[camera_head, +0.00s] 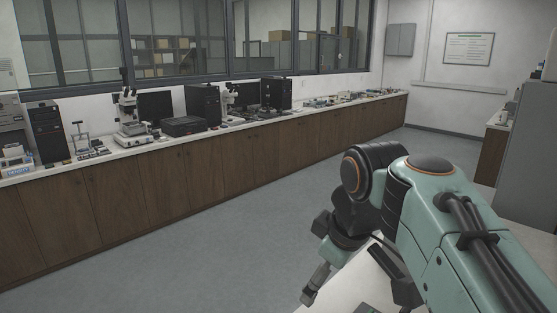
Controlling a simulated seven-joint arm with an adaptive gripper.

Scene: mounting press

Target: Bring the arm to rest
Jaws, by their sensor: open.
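My arm (430,215), teal with black joints and cables, reaches in from the lower right of the head view. It bends at a black joint, and my gripper (350,275) hangs below it, pointing down. The gripper is open, and I see nothing held in it. It is over or beside the edge of a white surface (350,300) at the bottom of the view. Part of the gripper is hidden behind my arm, so its height above that surface cannot be told.
A long wooden counter (160,200) runs along the window wall with microscopes (132,115), black computer cases (46,130) and small instruments. A grey cabinet (530,150) stands at right. The grey floor (200,270) between is clear.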

